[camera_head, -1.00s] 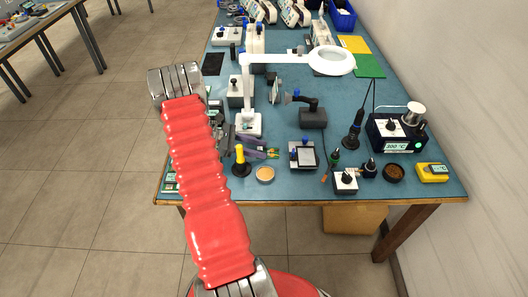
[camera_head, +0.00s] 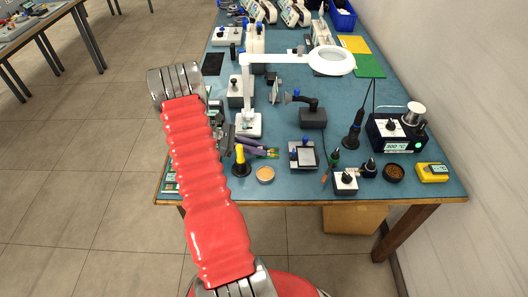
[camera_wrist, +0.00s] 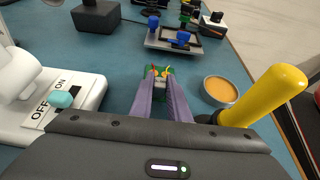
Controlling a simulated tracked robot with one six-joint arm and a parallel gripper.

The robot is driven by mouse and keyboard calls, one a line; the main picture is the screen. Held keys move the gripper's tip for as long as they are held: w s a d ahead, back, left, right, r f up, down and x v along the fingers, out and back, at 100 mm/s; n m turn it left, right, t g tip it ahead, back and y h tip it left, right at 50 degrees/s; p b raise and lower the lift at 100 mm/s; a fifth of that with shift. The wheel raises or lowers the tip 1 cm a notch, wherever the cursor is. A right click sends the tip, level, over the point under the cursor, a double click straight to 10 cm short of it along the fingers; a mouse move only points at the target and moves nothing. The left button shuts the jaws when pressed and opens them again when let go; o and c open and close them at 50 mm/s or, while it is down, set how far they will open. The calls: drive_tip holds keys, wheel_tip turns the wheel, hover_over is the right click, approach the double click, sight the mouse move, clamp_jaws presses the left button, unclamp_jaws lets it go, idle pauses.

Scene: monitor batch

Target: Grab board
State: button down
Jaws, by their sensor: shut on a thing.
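A small green board (camera_wrist: 158,69) with red and yellow parts lies at the tips of my gripper (camera_wrist: 161,86) in the wrist view. My gripper's two purple fingers are shut on the board's near part, and its far end shows beyond them. In the head view, the board (camera_head: 273,153) shows just right of the purple fingers of my gripper (camera_head: 262,151), low at the blue mat. I cannot tell whether the board touches the mat. My red arm hides part of the bench's left side.
A yellow-handled tool (camera_wrist: 262,97) and a round tin (camera_wrist: 222,91) stand close on the right. A magnifier lamp's white base (camera_wrist: 70,98) with a switch is close on the left. A small clamp fixture (camera_wrist: 173,38) lies beyond the board.

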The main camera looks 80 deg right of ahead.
drive_tip(key=shift+r, duration=0.1)
wheel_tip(320, 180, up, 10)
drive_tip(key=shift+f, duration=0.1)
idle(0.7)
drive_tip(key=shift+w, duration=0.1)
idle(0.4)
